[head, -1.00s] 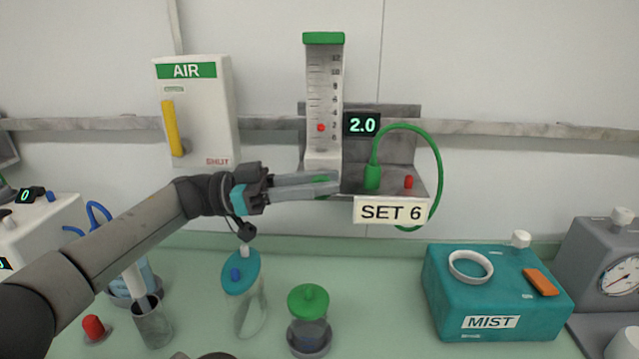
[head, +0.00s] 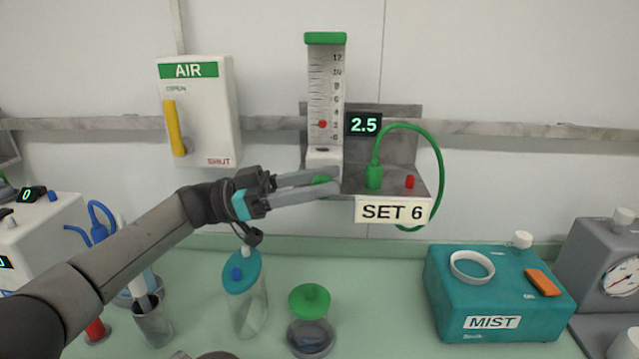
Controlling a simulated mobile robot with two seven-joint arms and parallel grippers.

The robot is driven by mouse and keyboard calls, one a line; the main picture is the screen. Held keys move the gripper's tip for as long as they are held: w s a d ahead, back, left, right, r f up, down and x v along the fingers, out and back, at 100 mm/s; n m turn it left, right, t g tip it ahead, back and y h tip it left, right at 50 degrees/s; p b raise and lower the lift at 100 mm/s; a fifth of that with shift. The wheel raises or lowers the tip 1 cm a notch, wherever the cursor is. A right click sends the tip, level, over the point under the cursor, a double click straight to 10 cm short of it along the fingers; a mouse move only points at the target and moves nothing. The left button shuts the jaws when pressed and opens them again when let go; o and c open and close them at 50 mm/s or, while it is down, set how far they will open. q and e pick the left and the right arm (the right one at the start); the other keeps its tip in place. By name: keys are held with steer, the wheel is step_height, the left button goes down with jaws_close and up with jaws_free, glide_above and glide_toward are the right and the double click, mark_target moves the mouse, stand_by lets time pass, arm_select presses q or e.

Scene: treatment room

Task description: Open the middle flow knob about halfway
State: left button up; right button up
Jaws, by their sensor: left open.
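The flow meter (head: 327,80) is a clear scaled tube with a green cap, mounted on a grey wall bracket (head: 400,150). Its red ball sits low on the scale. The display (head: 363,124) beside it reads 2.5, and a sign (head: 394,211) below reads SET 6. The green flow knob (head: 322,181) is at the tube's base, partly hidden by my fingers. My left gripper (head: 326,184) is open, with one finger above and one below the knob; I cannot tell whether they touch it. My right gripper is not in view.
A green hose (head: 440,165) loops on the bracket's right, near a red button (head: 410,182). The AIR box (head: 205,115) hangs left. Jars (head: 247,300) (head: 310,325) stand on the counter below. The MIST box (head: 495,290) is at right.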

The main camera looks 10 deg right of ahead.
mark_target(320, 178)
arm_select(q)
step_height(320, 178, up, 9)
steer(key=shift+r+p, duration=0.1)
steer(key=shift+p, duration=0.8)
step_height(320, 178, up, 10)
steer(key=p, duration=0.1)
steer(key=shift+r+p, duration=0.25)
steer(key=shift+p, duration=0.05)
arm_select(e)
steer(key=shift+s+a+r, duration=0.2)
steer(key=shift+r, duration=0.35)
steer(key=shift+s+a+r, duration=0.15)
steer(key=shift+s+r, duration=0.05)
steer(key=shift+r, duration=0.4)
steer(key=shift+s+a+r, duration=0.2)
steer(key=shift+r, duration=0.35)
